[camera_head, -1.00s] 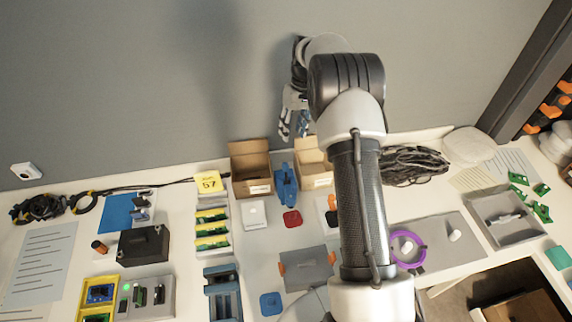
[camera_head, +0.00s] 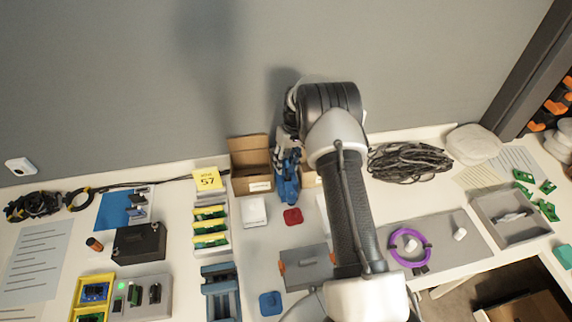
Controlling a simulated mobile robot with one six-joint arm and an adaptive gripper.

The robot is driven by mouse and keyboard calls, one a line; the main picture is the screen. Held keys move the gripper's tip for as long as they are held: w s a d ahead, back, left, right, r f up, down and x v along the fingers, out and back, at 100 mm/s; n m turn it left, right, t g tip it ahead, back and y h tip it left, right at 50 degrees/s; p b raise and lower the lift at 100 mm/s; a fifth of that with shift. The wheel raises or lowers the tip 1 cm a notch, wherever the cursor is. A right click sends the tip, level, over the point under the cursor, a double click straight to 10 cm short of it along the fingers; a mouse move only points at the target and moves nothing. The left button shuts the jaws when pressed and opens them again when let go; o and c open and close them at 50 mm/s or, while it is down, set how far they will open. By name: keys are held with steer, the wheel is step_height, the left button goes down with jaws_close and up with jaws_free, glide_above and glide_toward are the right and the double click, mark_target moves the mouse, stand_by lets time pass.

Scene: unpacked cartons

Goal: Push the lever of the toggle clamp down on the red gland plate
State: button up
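A small red plate (camera_head: 293,217), which looks like the red gland plate, lies flat on the table in front of the cardboard boxes. Directly behind it stands an upright blue piece (camera_head: 288,188), perhaps the toggle clamp; its lever cannot be made out. My gripper (camera_head: 286,148) is over the top of this blue piece, pointing down. It overlaps the piece in the picture, and I cannot tell whether they touch. The fingers are small and partly merged with the blue, so their opening is unclear.
An open cardboard box (camera_head: 251,165) stands left of the blue piece; another is mostly hidden behind my arm. A white square block (camera_head: 254,212) lies left of the red plate. A grey box with orange clips (camera_head: 308,268) and a blue plate (camera_head: 270,303) lie nearer. Black cable (camera_head: 408,162) lies right.

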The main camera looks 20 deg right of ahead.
steer(key=shift+f, duration=0.25)
steer(key=shift+c, duration=0.6)
jaws_close()
